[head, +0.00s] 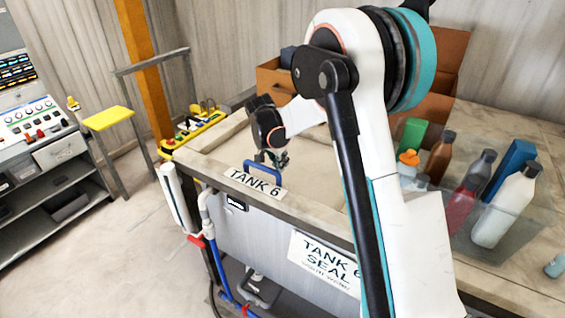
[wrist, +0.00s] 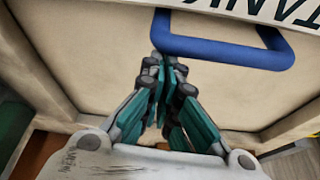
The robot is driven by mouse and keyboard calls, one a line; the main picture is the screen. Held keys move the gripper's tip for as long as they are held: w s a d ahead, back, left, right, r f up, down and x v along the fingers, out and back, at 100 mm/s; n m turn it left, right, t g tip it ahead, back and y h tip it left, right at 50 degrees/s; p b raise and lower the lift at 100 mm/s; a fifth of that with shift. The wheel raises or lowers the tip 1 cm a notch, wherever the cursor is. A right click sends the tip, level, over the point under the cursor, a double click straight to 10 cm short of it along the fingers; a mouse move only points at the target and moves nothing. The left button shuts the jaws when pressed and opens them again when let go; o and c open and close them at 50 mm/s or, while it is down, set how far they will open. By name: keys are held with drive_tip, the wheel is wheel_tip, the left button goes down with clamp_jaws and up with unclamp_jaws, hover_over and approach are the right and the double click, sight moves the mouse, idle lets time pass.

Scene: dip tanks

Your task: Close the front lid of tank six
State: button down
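Tank six (head: 262,232) has a grey front with a "TANK 6" label (head: 252,184) on its front rim. Its pale beige lid (head: 222,148) looks flat within the rim; I cannot tell whether it is fully seated. A blue bar handle (head: 249,166) stands at the lid's front edge, and also crosses the top of the wrist view (wrist: 225,50). My gripper (head: 277,160) points down just behind the handle. In the wrist view my gripper (wrist: 165,70) has its fingers together, tips by the handle's near side. No grasp on the handle shows; contact is unclear.
A clear bin (head: 492,250) with bottles stands on the right of the top. Cardboard boxes (head: 272,80) stand at the back. A yellow control box (head: 195,135) is at the tank's left end. Open floor (head: 120,230) lies to the left, before a control console (head: 35,120).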

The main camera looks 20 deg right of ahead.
wheel_tip(320, 180, up, 10)
drive_tip(key=shift+d+p, duration=0.25)
drive_tip(key=shift+p, duration=0.1)
idle(0.5)
